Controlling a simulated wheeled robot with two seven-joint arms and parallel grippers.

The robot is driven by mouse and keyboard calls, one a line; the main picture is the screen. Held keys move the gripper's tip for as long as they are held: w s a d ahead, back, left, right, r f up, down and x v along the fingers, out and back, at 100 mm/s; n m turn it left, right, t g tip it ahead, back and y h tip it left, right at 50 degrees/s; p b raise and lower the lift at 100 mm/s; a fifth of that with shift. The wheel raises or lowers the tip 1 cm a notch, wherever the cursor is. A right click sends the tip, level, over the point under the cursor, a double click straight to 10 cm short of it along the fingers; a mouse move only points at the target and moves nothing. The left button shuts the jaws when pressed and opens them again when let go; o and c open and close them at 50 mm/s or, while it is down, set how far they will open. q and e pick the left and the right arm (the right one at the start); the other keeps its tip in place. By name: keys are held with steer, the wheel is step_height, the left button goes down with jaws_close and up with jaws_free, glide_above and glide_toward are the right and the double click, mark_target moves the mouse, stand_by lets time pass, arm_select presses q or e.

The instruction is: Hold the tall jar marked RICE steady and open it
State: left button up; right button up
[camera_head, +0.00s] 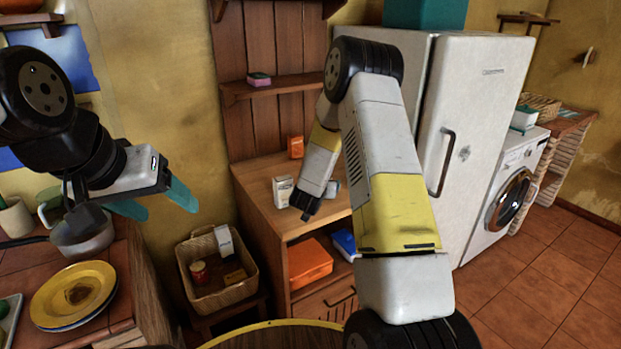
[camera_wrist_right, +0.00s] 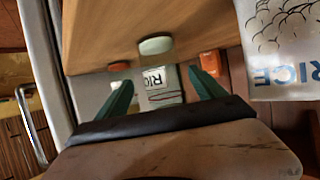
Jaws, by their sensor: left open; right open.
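The jar marked RICE (camera_wrist_right: 163,86) shows in the right wrist view with a pale green lid (camera_wrist_right: 155,45) and a white label, partly readable. My right gripper (camera_wrist_right: 160,76) is open, with a teal finger on each side of the jar in the picture and gaps between. I cannot tell whether the jar is between the fingers or beyond them. In the head view, a greyish object (camera_head: 333,188), possibly the jar, is partly hidden behind my right wrist above the cabinet top. My left gripper (camera_head: 166,206) is open and empty at the left, far from the cabinet.
A white box (camera_wrist_right: 285,75) marked RICE in blue is close on the right in the wrist view. A white carton (camera_head: 283,191) stands on the wooden cabinet (camera_head: 262,172). A basket (camera_head: 217,290), yellow plates (camera_head: 73,294) and a metal pot (camera_head: 83,235) lie left; a fridge (camera_head: 487,110) stands right.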

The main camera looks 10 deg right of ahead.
steer(key=x, duration=0.6)
steer(key=shift+w+a, duration=0.15)
steer(key=shift+w, duration=0.2)
steer(key=shift+c, duration=0.2)
steer(key=shift+r, duration=0.1)
jaws_close()
